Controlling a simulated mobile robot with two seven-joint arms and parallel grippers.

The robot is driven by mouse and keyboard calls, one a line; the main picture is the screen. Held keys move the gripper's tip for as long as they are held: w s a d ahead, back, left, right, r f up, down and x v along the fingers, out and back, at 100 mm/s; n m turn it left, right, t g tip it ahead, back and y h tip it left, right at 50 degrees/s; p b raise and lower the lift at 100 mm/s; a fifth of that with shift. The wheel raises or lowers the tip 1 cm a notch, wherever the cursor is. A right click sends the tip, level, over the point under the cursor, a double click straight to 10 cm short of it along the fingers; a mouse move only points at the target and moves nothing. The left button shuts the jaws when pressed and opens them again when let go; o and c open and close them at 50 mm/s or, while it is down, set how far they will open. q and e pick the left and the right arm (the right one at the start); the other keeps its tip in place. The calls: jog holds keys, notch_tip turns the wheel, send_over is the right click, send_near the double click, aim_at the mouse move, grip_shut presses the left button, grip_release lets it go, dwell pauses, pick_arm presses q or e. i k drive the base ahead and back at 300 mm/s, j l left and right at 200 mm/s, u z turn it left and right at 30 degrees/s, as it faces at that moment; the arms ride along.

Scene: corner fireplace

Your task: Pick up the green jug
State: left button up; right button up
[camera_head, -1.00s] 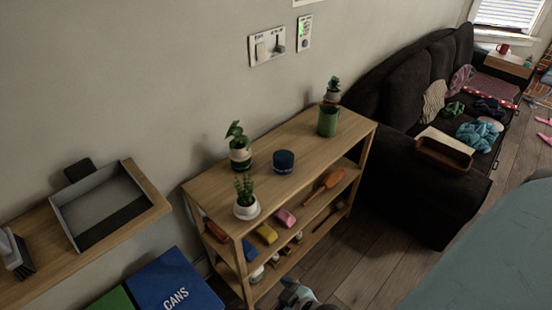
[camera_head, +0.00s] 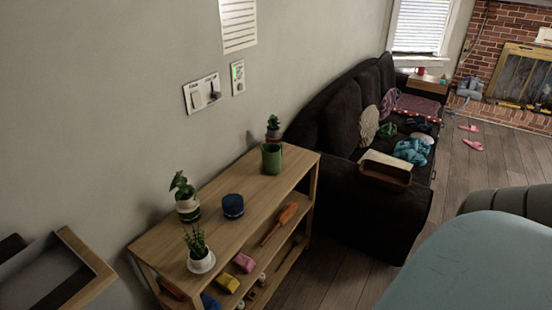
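The green jug (camera_head: 272,158) stands upright on the top board of a wooden shelf unit (camera_head: 236,206), near its far right end. A small potted plant stands just behind it. No handle can be made out on the jug from here. Neither of my grippers shows in the head view, so nothing is seen touching the jug.
A blue pot (camera_head: 232,206) and potted plants (camera_head: 187,198) (camera_head: 200,250) share the shelf top. A dark sofa (camera_head: 345,125) with clothes and a wooden tray (camera_head: 386,169) adjoins the shelf's right. Wooden floor (camera_head: 335,272) is clear before the shelf.

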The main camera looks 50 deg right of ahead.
aim_at(271, 154)
jog(key=z, duration=1.45)
jog(key=k+u, duration=0.1)
jog(key=k, duration=0.55)
jog(key=i+u, duration=0.1)
jog(key=u, duration=1.3)
jog(key=i+l, duration=0.15)
jog(key=l, duration=0.25)
jog(key=i+l, duration=0.15)
jog(key=l, duration=0.25)
jog(key=i+l, duration=0.1)
jog(key=l, duration=0.25)
jog(key=i+l, duration=0.15)
jog(key=l, duration=0.25)
jog(key=i+l, duration=0.15)
jog(key=l, duration=0.25)
jog(key=i+l, duration=0.15)
jog(key=l, duration=0.25)
jog(key=i+l, duration=0.1)
jog(key=l, duration=0.25)
jog(key=i+l, duration=0.15)
jog(key=l, duration=0.25)
